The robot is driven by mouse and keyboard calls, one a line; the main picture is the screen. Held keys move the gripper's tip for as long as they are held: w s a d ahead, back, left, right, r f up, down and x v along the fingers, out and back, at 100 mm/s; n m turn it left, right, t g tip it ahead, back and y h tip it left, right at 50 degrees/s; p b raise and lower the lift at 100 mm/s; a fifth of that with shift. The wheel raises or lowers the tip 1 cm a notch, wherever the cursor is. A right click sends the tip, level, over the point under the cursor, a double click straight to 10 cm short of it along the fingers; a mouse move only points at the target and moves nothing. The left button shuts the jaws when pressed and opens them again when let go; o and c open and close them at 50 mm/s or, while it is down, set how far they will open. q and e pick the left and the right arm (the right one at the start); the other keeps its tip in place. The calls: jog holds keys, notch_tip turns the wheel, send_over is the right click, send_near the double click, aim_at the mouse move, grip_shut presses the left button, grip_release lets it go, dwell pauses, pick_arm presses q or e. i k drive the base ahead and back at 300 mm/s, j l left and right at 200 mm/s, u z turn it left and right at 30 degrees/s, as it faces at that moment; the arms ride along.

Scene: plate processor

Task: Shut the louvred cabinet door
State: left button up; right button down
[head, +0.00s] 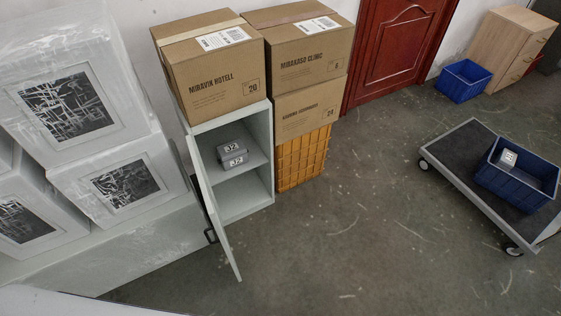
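The pale grey cabinet (262,125) stands at the centre left, with its front open and a shelf inside. Its door (217,221) stands wide open, hinged on the cabinet's left side and swung out toward the lower middle. I see the door nearly edge-on, so its louvres cannot be made out. A dark handle (210,236) shows on the door's left side. Two grey items labelled 32 (232,152) sit on the shelf, inside the cabinet. Neither of my grippers is in view.
Cardboard boxes (215,62) stand on the cabinet and on an orange crate (302,157) beside it. Wrapped machines (120,180) fill the left. A trolley (455,150) carries a blue bin (520,187) at the right. The floor (350,240) between is clear.

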aim_at(212, 209)
jog(key=j+u, duration=0.15)
jog(key=j, duration=1.2)
